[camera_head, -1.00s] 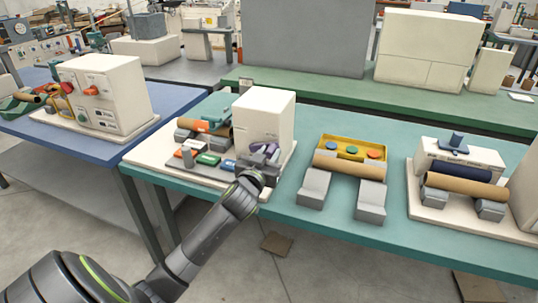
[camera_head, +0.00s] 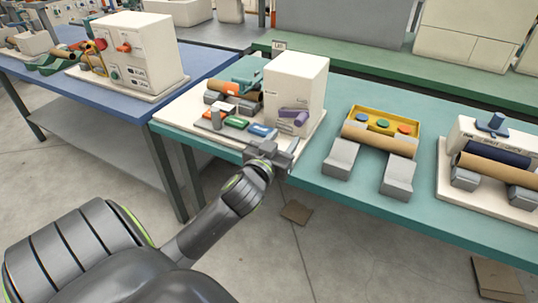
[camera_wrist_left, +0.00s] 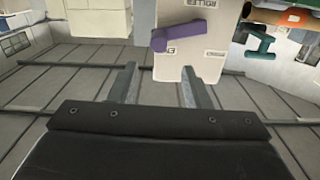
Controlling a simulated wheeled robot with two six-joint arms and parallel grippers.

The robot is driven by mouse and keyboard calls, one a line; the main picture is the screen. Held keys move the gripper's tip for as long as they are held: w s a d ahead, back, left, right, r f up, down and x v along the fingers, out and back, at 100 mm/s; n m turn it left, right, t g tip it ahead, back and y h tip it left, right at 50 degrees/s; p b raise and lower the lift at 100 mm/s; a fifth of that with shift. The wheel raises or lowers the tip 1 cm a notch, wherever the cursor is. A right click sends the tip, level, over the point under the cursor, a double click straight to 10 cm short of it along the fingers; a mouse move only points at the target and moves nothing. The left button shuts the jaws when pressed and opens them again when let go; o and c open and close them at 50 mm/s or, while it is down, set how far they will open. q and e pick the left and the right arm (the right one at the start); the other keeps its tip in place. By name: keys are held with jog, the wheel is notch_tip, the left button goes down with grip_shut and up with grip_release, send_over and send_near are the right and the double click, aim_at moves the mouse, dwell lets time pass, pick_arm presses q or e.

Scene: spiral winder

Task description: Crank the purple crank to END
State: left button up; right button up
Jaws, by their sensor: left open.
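The purple crank (camera_head: 294,114) is on the front face of a white box-shaped winder housing (camera_head: 297,77) on the teal table. In the left wrist view the crank (camera_wrist_left: 180,35) points left across the white panel, with printed labels around it, only partly readable. My left gripper (camera_head: 277,151) is in front of and below the crank, near the table's front edge, apart from it. In the left wrist view its two fingers (camera_wrist_left: 158,88) are spread with nothing between them, and the crank shows beyond the fingertips. My right gripper is not in view.
Colored blocks (camera_head: 237,122) and a cardboard roll (camera_head: 240,94) sit left of the housing on the same white base. A yellow tray (camera_head: 384,121) with a roll and two grey blocks stands to the right. A blue table (camera_head: 205,62) is at left.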

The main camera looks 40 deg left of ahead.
pick_arm(q)
jog(key=v, duration=0.7)
jog(key=shift+s, duration=0.35)
jog(key=shift+d, duration=0.1)
